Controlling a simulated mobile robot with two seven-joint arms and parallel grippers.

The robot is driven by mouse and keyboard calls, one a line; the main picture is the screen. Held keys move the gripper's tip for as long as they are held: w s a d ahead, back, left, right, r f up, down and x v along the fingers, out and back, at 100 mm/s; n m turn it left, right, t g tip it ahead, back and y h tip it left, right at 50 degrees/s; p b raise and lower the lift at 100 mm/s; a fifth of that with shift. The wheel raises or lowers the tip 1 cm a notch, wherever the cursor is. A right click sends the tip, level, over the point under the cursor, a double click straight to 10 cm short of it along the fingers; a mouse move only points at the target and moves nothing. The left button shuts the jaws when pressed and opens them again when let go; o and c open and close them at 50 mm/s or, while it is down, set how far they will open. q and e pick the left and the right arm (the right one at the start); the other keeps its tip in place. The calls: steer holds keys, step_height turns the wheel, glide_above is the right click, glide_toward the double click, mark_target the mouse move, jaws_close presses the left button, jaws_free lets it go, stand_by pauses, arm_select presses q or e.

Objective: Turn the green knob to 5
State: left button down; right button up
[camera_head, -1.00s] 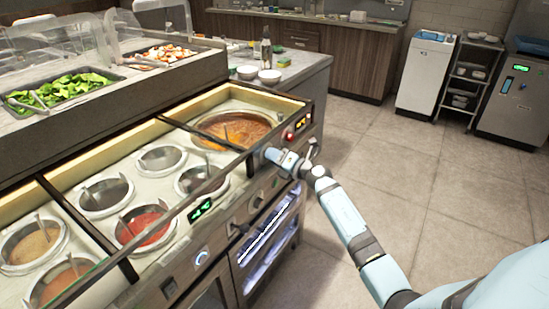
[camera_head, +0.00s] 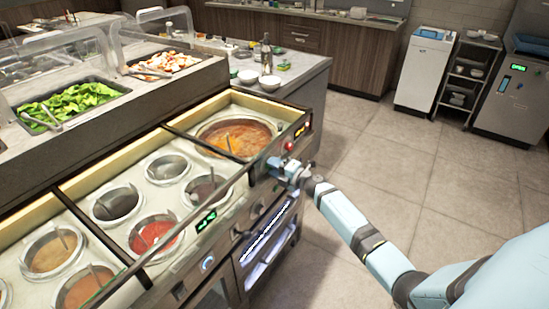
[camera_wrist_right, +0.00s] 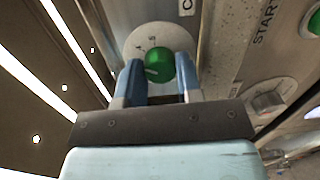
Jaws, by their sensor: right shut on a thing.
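The green knob (camera_wrist_right: 160,66) shows in the right wrist view on a round pale dial plate (camera_wrist_right: 146,40). A few marks show on the plate, but I cannot read the setting for certain. My right gripper (camera_wrist_right: 160,76) has its two blue-grey fingers on either side of the knob and is shut on it. In the head view my right gripper (camera_head: 286,170) is at the front panel of the sauce-well counter (camera_head: 222,222), below the large soup well (camera_head: 234,137). It hides the green knob there. My left gripper is not in view.
A grey knob (camera_wrist_right: 268,102) and a green button (camera_wrist_right: 314,22) sit right of the green knob. A long rail (camera_head: 165,243) runs along the counter's front. A red light (camera_head: 289,146) is just above my right gripper. Open floor (camera_head: 400,150) lies to the right.

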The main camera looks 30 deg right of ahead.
arm_select(q)
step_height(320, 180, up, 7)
steer(key=p, duration=0.7)
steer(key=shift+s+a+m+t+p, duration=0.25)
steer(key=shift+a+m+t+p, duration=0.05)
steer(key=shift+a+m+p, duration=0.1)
arm_select(e)
steer(key=shift+m+g+y, duration=0.25)
steer(key=shift+m, duration=2.15)
steer(key=shift+m+g+y, duration=0.25)
steer(key=shift+m, duration=2.15)
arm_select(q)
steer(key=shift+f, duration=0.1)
arm_select(e)
steer(key=o, duration=0.6)
steer(key=shift+o, duration=0.2)
steer(key=shift+s+d, duration=0.1)
steer(key=v, duration=1.3)
steer(key=shift+s, duration=0.3)
